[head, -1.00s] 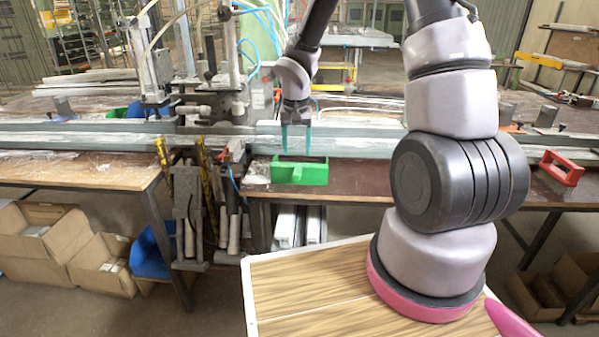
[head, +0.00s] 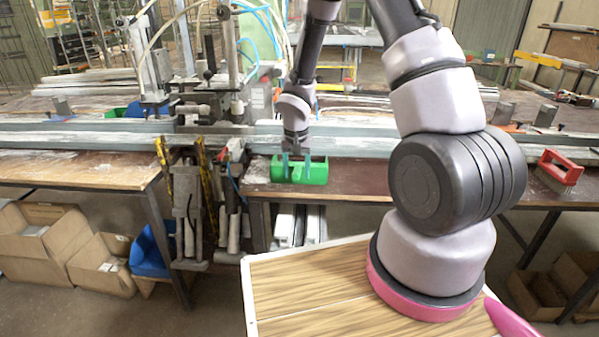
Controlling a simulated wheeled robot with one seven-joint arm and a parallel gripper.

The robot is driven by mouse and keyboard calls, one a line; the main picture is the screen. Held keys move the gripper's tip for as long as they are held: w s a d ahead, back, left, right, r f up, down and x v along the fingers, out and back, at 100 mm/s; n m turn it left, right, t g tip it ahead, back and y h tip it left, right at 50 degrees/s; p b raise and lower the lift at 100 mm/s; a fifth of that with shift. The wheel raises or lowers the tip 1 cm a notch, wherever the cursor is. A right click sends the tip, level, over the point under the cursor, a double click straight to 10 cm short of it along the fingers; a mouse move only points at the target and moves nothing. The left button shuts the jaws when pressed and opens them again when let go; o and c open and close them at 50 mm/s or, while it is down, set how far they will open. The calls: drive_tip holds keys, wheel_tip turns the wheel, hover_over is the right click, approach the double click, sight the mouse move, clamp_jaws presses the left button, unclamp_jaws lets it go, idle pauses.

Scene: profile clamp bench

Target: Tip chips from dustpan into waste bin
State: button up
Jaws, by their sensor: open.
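A green dustpan (head: 317,175) sits on the dark brown bench top, just right of the clamp machine. A short handle juts from its near side. My gripper (head: 296,167) is lowered onto the dustpan, its two fingers apart and open, seemingly one on each side of the handle. I cannot tell if they touch it. Chips inside the pan are too small to make out. A blue bin (head: 150,255) stands low on the left by the bench leg and may be the waste bin. Its inside is mostly hidden.
The clamp machine (head: 215,105) stands left of the dustpan, with hoses and hanging tools below. A long grey profile (head: 360,144) runs behind the dustpan. A red-handled brush (head: 560,168) is on the right bench. Cardboard boxes (head: 40,245) stand on the left floor.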

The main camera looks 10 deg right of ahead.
clamp_jaws()
drive_tip(key=shift+r, duration=0.15)
idle(1.4)
wheel_tip(320, 180, up, 12)
idle(0.5)
